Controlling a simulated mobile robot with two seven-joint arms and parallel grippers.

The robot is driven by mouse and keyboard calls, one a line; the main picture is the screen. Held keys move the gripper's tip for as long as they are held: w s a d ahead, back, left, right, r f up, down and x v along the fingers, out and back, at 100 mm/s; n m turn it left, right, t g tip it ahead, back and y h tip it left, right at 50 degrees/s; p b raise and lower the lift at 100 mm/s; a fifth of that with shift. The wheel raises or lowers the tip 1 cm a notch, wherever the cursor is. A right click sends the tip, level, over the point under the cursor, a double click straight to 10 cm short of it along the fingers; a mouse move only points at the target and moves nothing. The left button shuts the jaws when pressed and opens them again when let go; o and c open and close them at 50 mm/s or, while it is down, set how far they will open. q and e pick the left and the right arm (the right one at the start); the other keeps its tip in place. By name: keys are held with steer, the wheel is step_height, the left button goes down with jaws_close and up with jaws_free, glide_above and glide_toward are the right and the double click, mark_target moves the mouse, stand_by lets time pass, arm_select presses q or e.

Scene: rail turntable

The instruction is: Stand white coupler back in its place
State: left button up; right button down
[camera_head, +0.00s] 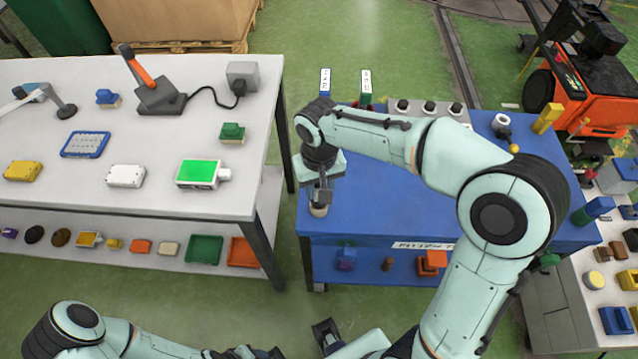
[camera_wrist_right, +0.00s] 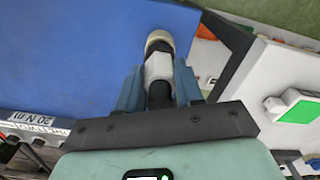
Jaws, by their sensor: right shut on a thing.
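My right gripper (camera_head: 320,195) points down over the front left corner of the blue table (camera_head: 390,205). It is shut on the white coupler (camera_head: 318,210), whose pale lower end shows below the fingers. In the right wrist view the gripper's two blue-grey fingers (camera_wrist_right: 158,88) flank the coupler (camera_wrist_right: 157,66), which has a cream end, a dark band and a white middle. I cannot tell whether its lower end touches the table. My left gripper (camera_head: 248,352) is at the bottom edge, largely cut off, so its jaws cannot be judged.
A grey block with several dark-topped round parts (camera_head: 429,108) stands at the table's back. A white-and-dark part (camera_head: 502,122) and yellow block (camera_head: 547,118) stand at the right. A white workbench (camera_head: 240,200) adjoins on the left across a narrow gap. The blue top's middle is clear.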

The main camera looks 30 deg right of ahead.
steer(key=shift+f+b, duration=0.5)
steer(key=shift+f, duration=0.3)
steer(key=c, duration=0.6)
jaws_free()
steer(key=shift+c, duration=0.2)
step_height(320, 180, up, 14)
steer(key=shift+f+p, duration=0.25)
steer(key=shift+p, duration=0.85)
